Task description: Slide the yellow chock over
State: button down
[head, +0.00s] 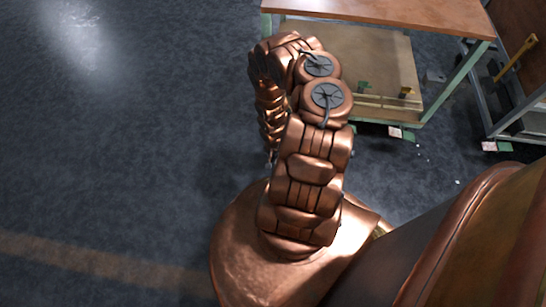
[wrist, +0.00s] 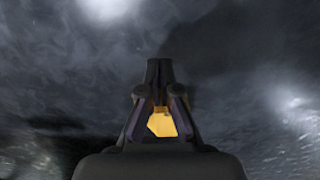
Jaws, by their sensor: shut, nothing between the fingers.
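In the wrist view, my gripper (wrist: 159,72) points away over the dark floor with its dark fingertips together, empty.
A wooden-topped cart (head: 390,12) with a lower shelf (head: 365,60) and green frame stands at the top right. Another cart (head: 515,60) is at the right edge. Small light bits lie near them. The grey floor (head: 120,130) at left is clear, with a faded tan stripe (head: 90,262).

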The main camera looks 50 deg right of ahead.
notch_tip(320, 180, down, 2)
jog(key=shift+f+b, duration=0.2)
jog(key=shift+b, duration=0.6)
jog(key=shift+w+d+f, duration=0.15)
jog(key=shift+w+d, duration=0.5)
jog(key=shift+d, duration=0.25)
jog(key=shift+w+d, duration=0.45)
jog(key=shift+d, duration=0.3)
